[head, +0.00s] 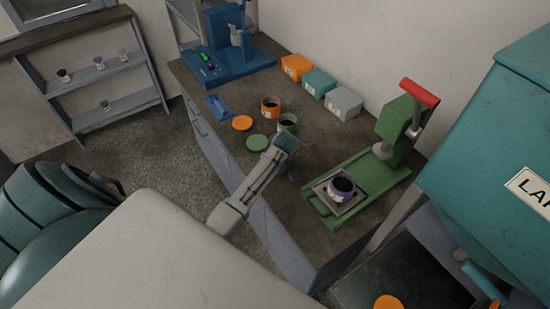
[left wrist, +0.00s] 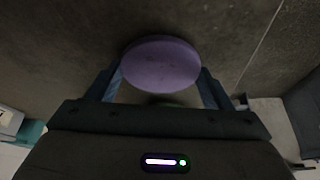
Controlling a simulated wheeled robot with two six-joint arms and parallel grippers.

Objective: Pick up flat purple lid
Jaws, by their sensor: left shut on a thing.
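The flat purple lid (left wrist: 160,65) is a round disc, held between the two fingers of my left gripper (left wrist: 160,80) in the left wrist view. The gripper is shut on it, with a finger at each side. In the head view my left gripper (head: 284,160) is over the counter, between the green jar and the green press; its hand hides most of the lid there. A purple-rimmed container (head: 342,190) with dark contents sits on the press's square plate. My right gripper is not in view.
The counter (head: 240,180) holds an orange lid (head: 242,123), green lid (head: 257,142), orange jar (head: 270,107) and green jar (head: 288,123). Orange, teal and grey boxes (head: 319,83) line the wall. The green press (head: 395,135) stands right, a blue machine (head: 235,55) at the back.

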